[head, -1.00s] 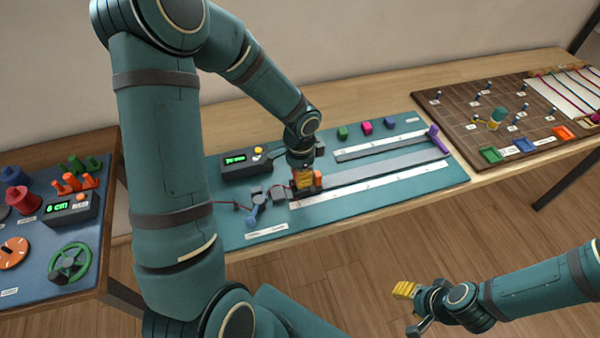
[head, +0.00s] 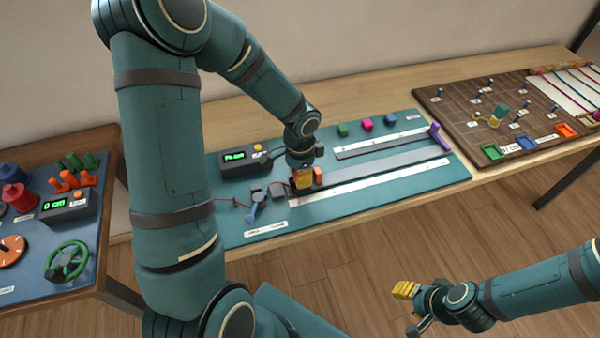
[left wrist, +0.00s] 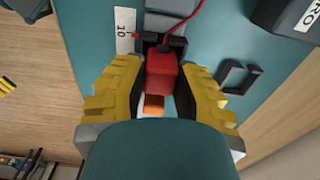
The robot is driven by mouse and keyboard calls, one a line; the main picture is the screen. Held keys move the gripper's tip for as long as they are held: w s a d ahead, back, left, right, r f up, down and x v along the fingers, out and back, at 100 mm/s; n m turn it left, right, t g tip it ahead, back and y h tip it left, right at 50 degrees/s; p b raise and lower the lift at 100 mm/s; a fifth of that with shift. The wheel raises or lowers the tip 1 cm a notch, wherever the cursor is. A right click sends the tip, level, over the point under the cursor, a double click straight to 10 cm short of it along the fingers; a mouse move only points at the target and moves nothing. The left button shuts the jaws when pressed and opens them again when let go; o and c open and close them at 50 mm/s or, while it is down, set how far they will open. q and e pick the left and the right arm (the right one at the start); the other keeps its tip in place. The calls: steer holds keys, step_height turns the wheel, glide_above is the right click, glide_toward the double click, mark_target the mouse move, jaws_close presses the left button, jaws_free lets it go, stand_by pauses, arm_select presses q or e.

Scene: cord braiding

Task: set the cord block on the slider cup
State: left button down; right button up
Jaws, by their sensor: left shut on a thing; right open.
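The red cord block (left wrist: 161,76) sits between the yellow finger pads of my left gripper (left wrist: 160,92) in the left wrist view, with a red cord running from its top edge. In the head view my left gripper (head: 303,180) is low over the left end of the slider track and hides the block. A dark piece, apparently the slider cup (left wrist: 176,47), shows around the block's far end. I cannot tell whether the block rests in it. An orange part (head: 319,175) shows beside the fingers. My right gripper (head: 409,307) is open and empty, over the floor.
The teal board (head: 340,208) carries the grey track (head: 380,166), white scales, a purple end piece (head: 439,138) and a display box (head: 245,161). Green, pink and blue blocks lie behind. A brown peg board (head: 460,110) is at right, a blue panel (head: 30,245) at left.

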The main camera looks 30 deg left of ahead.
arm_select(q)
steer(key=shift+f, duration=0.25)
steer(key=shift+f+b, duration=0.15)
steer(key=shift+b, duration=0.15)
steer(key=c, duration=0.7)
jaws_free()
steer(key=shift+c, duration=0.2)
steer(key=shift+r+p, duration=1.4)
steer(key=shift+r, duration=0.35)
steer(key=shift+r+p, duration=1.85)
steer(key=shift+r, duration=0.5)
